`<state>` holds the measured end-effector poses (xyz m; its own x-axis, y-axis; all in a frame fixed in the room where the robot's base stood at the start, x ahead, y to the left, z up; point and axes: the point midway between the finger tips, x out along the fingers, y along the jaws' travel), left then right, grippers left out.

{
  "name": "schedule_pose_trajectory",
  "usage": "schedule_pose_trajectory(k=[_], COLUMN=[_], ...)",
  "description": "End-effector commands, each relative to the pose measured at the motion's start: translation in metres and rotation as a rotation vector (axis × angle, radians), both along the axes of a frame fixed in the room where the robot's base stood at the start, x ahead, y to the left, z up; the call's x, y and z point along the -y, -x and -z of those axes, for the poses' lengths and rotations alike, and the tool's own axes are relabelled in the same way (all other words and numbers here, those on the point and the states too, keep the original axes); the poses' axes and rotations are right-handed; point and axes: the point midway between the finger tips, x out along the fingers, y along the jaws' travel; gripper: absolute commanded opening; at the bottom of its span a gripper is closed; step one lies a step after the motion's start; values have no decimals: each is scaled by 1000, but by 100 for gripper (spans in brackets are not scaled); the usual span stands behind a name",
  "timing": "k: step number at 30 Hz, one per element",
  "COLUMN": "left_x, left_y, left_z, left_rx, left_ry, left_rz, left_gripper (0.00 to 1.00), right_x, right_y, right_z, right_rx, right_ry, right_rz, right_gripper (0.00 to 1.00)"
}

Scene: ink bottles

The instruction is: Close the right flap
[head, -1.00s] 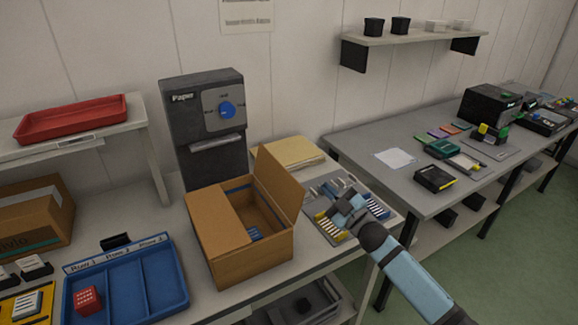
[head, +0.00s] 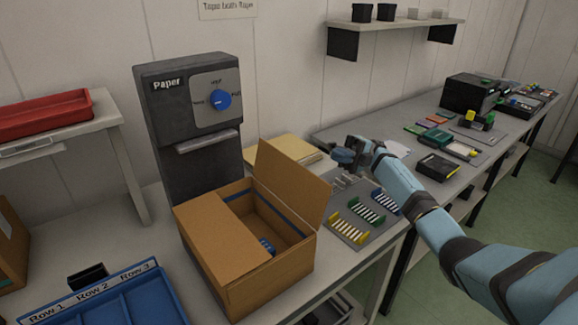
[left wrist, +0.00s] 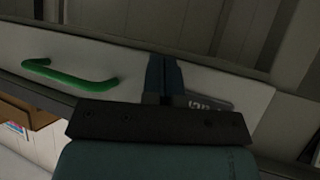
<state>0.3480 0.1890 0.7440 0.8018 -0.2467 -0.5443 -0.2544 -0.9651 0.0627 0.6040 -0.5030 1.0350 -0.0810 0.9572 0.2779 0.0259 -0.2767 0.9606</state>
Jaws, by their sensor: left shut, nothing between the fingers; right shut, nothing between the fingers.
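An open cardboard box (head: 262,283) stands on the table in the head view. Its right flap (head: 294,195) stands up and leans outward at the right side. Its left flap (head: 217,236) lies flat over the left part of the opening. Something blue shows inside the box. My right gripper (head: 343,157) is shut and empty, to the right of and a little above the right flap's top, apart from it. My left gripper (left wrist: 163,78) shows only in the left wrist view. It is shut and empty, away from the box.
A black paper dispenser (head: 190,125) stands behind the box. A mat with coloured racks (head: 360,212) lies to the right, below my right arm. A blue row tray (head: 115,302) is at the lower left. A green handle (left wrist: 70,75) shows in the left wrist view.

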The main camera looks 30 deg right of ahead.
Motion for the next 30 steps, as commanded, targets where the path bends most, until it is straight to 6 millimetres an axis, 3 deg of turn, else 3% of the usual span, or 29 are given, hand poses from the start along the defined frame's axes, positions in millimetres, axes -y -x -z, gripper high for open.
schedule_pose_trajectory(k=[7,21,30], left_x=[7,1,-3], left_y=[16,14,14], left_z=[2,-4,-7], left_rx=[-39,-49,-35], left_ry=[17,6,-7], left_rz=[-2,-8,1], left_gripper=[0,0,0], right_x=[-29,-117,-134], right_y=[3,11,12], right_z=[-10,-36,-40], right_rx=[4,3,1], right_ry=[0,-3,-1], right_rz=[-5,-3,-2], right_gripper=[0,0,0])
